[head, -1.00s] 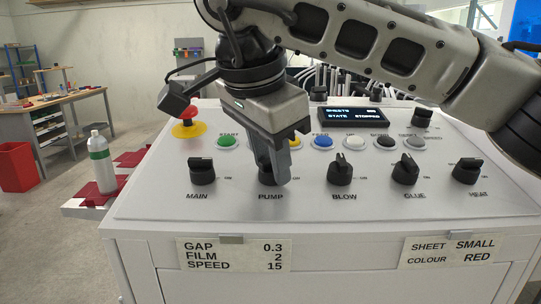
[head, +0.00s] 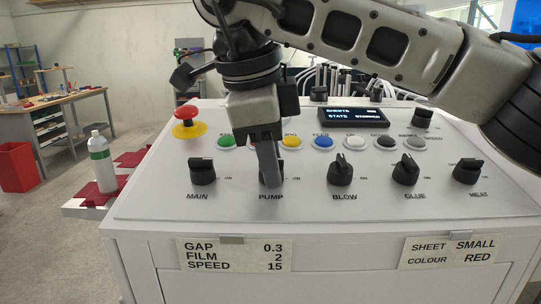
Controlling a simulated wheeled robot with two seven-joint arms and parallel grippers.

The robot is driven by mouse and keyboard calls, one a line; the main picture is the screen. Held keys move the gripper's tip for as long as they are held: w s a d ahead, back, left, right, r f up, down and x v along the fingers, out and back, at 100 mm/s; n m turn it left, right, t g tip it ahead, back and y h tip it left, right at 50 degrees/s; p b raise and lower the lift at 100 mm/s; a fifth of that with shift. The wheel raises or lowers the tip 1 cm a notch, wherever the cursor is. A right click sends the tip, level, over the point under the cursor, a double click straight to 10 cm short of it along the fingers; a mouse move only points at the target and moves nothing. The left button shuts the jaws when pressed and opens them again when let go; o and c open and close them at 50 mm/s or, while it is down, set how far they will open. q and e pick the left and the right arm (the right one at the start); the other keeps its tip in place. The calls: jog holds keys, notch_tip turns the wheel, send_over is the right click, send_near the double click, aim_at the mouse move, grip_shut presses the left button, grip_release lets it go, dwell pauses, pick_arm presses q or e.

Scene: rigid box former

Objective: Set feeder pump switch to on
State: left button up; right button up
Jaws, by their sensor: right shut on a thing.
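The feeder pump switch (head: 262,176) is a black rotary knob above the label PUMP on the sloped white panel (head: 310,203). My right gripper (head: 273,180) reaches down from above and is shut on this knob. Its fingers cover most of the knob, so its pointer direction is hidden. An "ON" mark shows just right of the knob. My left gripper is not in view.
The MAIN knob (head: 202,171) is to the left; the BLOW (head: 340,169), GLUE (head: 405,169) and HEAT (head: 467,171) knobs are to the right. Coloured buttons and a display (head: 353,116) lie behind. A red emergency stop (head: 186,113) stands at the back left.

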dwell(0.4)
jog(key=o, duration=1)
jog(key=shift+c, duration=0.2)
jog(key=shift+r, duration=0.1)
jog(key=v, duration=1.6)
